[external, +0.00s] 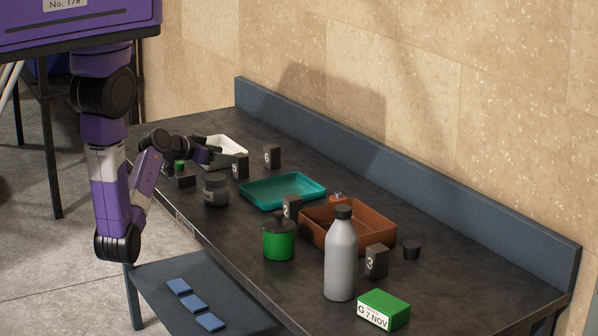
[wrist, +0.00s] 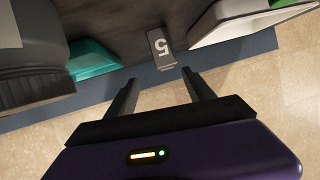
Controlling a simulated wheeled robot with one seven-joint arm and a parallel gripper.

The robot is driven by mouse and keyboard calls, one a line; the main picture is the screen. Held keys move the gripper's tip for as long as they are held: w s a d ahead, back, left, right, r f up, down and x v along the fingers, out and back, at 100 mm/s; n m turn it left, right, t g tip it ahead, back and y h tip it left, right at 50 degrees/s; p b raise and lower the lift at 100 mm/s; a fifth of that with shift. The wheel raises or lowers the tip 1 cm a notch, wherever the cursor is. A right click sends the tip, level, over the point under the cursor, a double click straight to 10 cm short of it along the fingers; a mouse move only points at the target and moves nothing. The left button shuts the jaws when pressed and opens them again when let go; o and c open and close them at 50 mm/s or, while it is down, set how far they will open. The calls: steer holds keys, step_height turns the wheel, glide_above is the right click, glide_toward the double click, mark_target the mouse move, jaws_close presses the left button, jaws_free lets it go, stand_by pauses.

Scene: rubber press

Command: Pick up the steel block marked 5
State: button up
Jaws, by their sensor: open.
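In the wrist view the steel block marked 5 (wrist: 162,46) stands ahead, its number upside down in the picture. My gripper (wrist: 160,88) is open, with one finger on each side of the line to the block. The block lies beyond the fingertips and nothing is between them. In the external view my gripper (external: 213,151) is over the far left of the table. Two dark numbered blocks stand near it, a nearer one (external: 240,166) and a farther one (external: 273,157). Their numbers are too small there to tell which is the 5.
A white tray (wrist: 250,24) is right of the block; a teal tray (wrist: 90,58) and a large grey jar (wrist: 35,78) are left. A green canister (external: 279,242), brown tray (external: 355,215), grey bottle (external: 341,262) and block marked 3 (external: 376,261) stand farther right. A back ledge (external: 400,190) borders the table.

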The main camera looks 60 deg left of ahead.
mark_target(240, 155)
steer(key=shift+w+a+f+h, duration=0.1)
steer(key=shift+a+f+h, duration=0.15)
steer(key=shift+a+h, duration=0.5)
steer(key=shift+w+a, duration=0.15)
steer(key=x, duration=0.3)
steer(key=p+x, duration=0.1)
steer(key=x, duration=0.3)
steer(key=shift+w+a+f, duration=0.15)
steer(key=shift+a, duration=0.1)
jaws_close()
stand_by(0.5)
